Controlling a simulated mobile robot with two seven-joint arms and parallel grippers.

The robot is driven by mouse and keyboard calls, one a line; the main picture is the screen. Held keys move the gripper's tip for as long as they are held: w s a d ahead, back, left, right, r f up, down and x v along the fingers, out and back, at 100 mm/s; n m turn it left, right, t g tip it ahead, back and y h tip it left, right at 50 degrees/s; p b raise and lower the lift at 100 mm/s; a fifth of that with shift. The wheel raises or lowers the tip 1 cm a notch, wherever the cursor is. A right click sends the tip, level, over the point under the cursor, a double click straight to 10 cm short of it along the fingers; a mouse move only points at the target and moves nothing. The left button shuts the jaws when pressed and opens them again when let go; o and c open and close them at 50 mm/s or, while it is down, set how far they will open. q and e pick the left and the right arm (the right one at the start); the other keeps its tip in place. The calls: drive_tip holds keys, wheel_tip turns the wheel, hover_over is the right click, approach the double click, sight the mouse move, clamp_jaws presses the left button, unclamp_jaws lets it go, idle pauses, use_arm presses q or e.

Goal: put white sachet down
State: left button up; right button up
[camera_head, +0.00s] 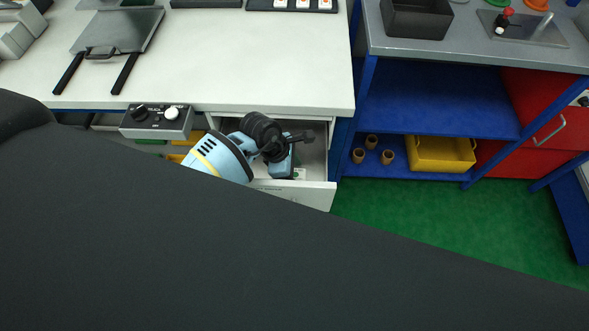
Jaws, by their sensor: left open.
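I cannot make out a white sachet for certain in the head view. My left gripper (304,137) is small and dark at the end of my blue and black left arm. It is open, over the pulled-out drawer (317,193) under the white bench. A small pale and green patch (299,173) shows inside the drawer beside my arm; I cannot tell what it is. My arm hides much of the drawer's inside. My right gripper is not in view.
The white bench top (235,60) has a wide clear middle. To the right, a blue shelf (435,95) holds a yellow bin (441,154) and brown cups (371,142).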

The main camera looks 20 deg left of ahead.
use_arm(q)
drive_tip(key=shift+r, duration=0.3)
drive_tip(key=p+v, duration=0.1)
drive_tip(key=v, duration=1)
drive_tip(key=shift+a+r, duration=0.25)
drive_tip(key=shift+r, duration=0.05)
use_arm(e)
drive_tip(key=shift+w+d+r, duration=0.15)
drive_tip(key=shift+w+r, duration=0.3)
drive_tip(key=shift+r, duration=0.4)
use_arm(q)
drive_tip(key=shift+s, duration=0.1)
